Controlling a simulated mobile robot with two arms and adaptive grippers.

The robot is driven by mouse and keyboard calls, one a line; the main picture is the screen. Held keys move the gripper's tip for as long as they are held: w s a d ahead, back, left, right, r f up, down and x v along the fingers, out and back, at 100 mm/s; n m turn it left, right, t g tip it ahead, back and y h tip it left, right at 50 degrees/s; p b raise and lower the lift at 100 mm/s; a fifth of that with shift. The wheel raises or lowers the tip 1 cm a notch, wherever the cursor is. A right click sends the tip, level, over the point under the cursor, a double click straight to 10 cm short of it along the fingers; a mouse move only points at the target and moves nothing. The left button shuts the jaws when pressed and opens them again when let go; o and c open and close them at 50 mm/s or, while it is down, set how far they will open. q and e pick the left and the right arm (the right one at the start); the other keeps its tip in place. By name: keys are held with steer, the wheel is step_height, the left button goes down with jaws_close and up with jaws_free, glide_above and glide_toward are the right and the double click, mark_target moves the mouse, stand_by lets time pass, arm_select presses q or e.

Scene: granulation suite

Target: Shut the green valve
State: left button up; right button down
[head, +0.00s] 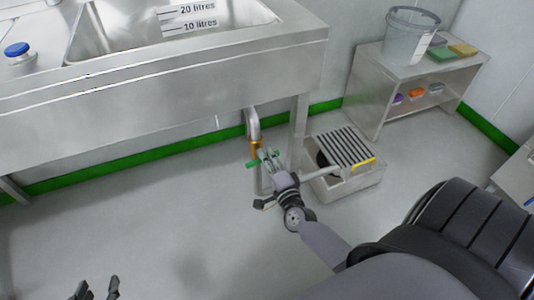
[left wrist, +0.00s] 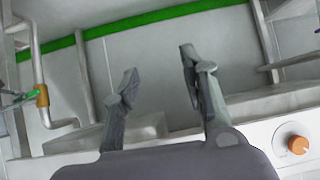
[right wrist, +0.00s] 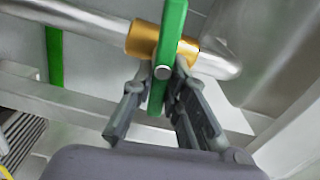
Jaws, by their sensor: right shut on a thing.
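The valve has a brass body (right wrist: 143,38) on a silver pipe and a green lever handle (right wrist: 174,22). In the right wrist view the handle lies across the pipe. My right gripper (right wrist: 157,98) is shut on the green handle, one finger on each side of its lower part. In the head view the right gripper (head: 267,157) is at the valve below the sink, and part of the green handle (head: 253,165) shows beside it. My left gripper (head: 97,288) is open and empty at the lower left; its spread fingers show in the left wrist view (left wrist: 158,68).
A steel sink (head: 180,85) with litre labels stands above the valve. A floor box with a slatted grate (head: 345,147) is right of the valve, by a sink leg (head: 299,125). A low shelf (head: 385,70) carries a clear bucket (head: 405,40). Open floor lies to the left.

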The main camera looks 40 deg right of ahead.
arm_select(q)
steer(key=shift+w+d+r+t, duration=0.25)
steer(key=shift+w+r+t, duration=0.25)
steer(key=shift+w+r, duration=0.1)
arm_select(e)
steer(key=shift+s+d+f+m, duration=0.15)
steer(key=shift+f+m, duration=0.1)
steer(key=shift+m, duration=0.35)
steer(key=c, duration=1.8)
jaws_free()
arm_select(q)
steer(key=shift+d, duration=0.1)
arm_select(e)
steer(key=shift+o, duration=1.3)
steer(key=v, duration=1.2)
